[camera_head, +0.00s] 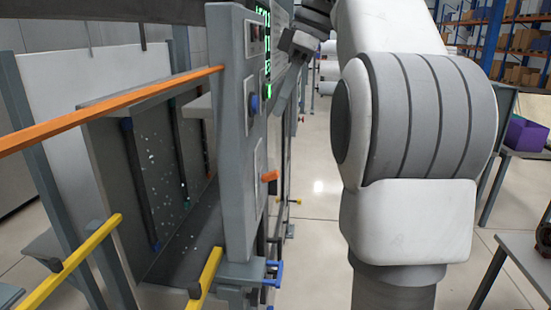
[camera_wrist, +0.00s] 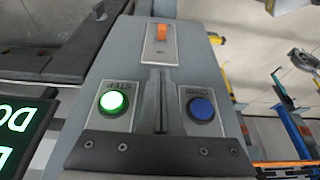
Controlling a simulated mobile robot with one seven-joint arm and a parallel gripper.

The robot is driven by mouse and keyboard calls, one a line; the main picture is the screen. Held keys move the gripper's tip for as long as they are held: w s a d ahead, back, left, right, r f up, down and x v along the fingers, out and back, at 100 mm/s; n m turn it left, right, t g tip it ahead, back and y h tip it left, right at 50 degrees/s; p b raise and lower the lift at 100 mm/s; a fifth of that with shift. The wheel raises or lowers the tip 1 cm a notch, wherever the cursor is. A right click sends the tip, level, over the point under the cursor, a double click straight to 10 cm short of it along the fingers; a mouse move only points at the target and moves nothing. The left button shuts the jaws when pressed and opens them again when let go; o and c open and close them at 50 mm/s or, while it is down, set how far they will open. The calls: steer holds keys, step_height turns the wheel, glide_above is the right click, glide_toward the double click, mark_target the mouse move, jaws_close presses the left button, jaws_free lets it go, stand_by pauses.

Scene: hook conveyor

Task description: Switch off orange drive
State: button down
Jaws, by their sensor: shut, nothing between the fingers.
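The orange drive switch (camera_head: 270,176) is a small orange lever on a light plate low on the grey control panel (camera_head: 232,130). In the wrist view the orange lever (camera_wrist: 162,32) stands at the top of its plate. My gripper (camera_wrist: 158,68) is shut and empty, its two grey fingers together. Its tips appear just below the switch plate in that picture. I cannot tell the gap in depth or any contact. In the head view my wrist (camera_head: 300,42) is by the panel's top, and the fingertips are not clear.
A lit green button (camera_wrist: 113,101) and a blue button (camera_wrist: 203,108) flank my fingers in the wrist view. A green-lettered display (camera_wrist: 22,125) is at left. An orange rail (camera_head: 110,108) and yellow bars (camera_head: 70,262) lie left of the panel. Open floor shows beyond.

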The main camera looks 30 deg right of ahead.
steer(key=b, duration=0.1)
glide_above(268, 174)
step_height(268, 174, down, 7)
steer(key=shift+f, duration=0.15)
steer(key=f, duration=0.1)
steer(key=d+f, duration=0.1)
steer(key=shift+s+f, duration=0.25)
steer(key=shift+f, duration=0.1)
steer(key=shift+s+d+f, duration=0.1)
steer(key=shift+d+f, duration=0.1)
steer(key=shift+f, duration=0.3)
